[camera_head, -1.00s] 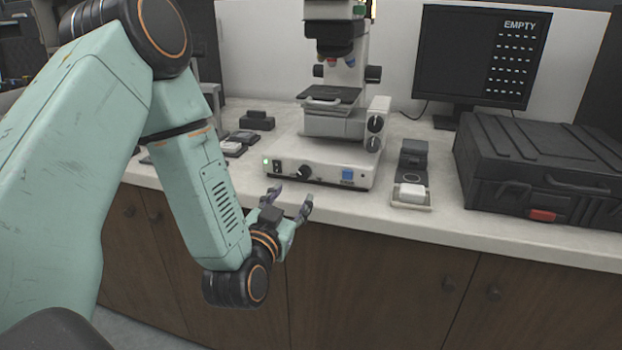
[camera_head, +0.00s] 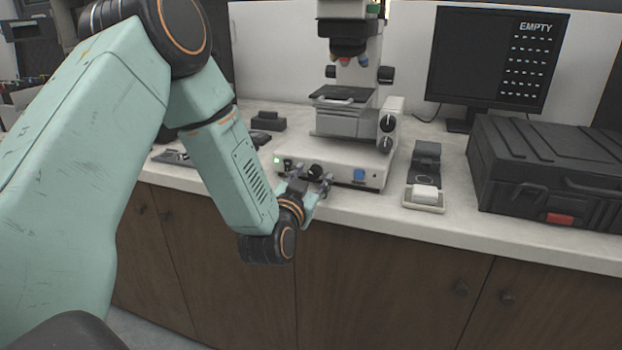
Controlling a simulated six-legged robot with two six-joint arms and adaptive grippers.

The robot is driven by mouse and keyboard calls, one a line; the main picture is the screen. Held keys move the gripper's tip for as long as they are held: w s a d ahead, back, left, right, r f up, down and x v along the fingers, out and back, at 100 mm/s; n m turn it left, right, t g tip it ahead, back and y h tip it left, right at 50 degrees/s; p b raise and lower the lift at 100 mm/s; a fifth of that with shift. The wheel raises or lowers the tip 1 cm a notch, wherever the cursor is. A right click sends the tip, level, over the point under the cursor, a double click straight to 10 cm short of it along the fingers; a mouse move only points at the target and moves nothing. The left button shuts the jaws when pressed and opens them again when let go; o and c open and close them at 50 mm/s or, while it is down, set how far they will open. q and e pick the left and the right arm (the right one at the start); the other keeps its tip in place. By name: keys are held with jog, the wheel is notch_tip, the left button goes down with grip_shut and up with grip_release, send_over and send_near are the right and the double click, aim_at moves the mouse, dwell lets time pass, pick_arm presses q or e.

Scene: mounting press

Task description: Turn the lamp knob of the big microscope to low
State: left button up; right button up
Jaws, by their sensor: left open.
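The big microscope (camera_head: 345,125) stands on the white counter, with a stage and a turret of coloured objectives above its wide base. The black lamp knob (camera_head: 315,172) is on the front face of the base, between a small switch with a green light at left and a blue button (camera_head: 359,174) at right. My left gripper (camera_head: 309,183) is open just in front of the base, with its fingertips by the knob. I cannot tell whether they touch it. The knob's pointer is too small to read. My right gripper is not in view.
Two dark side knobs (camera_head: 387,133) sit on the base's right side. A small device with a white block (camera_head: 425,194) stands to the right, then a black case (camera_head: 545,170). A monitor (camera_head: 490,60) reading EMPTY stands behind. Dark small blocks (camera_head: 268,121) lie to the left.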

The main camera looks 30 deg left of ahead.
pick_arm(q)
jog(key=shift+c, duration=0.4)
grip_shut()
jog(key=shift+n, duration=0.3)
jog(key=n, duration=0.2)
jog(key=shift+n, duration=0.4)
jog(key=n, duration=0.3)
jog(key=shift+n, duration=0.3)
jog(key=n, duration=0.3)
jog(key=shift+a+b, duration=0.1)
jog(key=shift+b, duration=0.25)
jog(key=shift+n+b, duration=0.35)
jog(key=shift+n, duration=1.45)
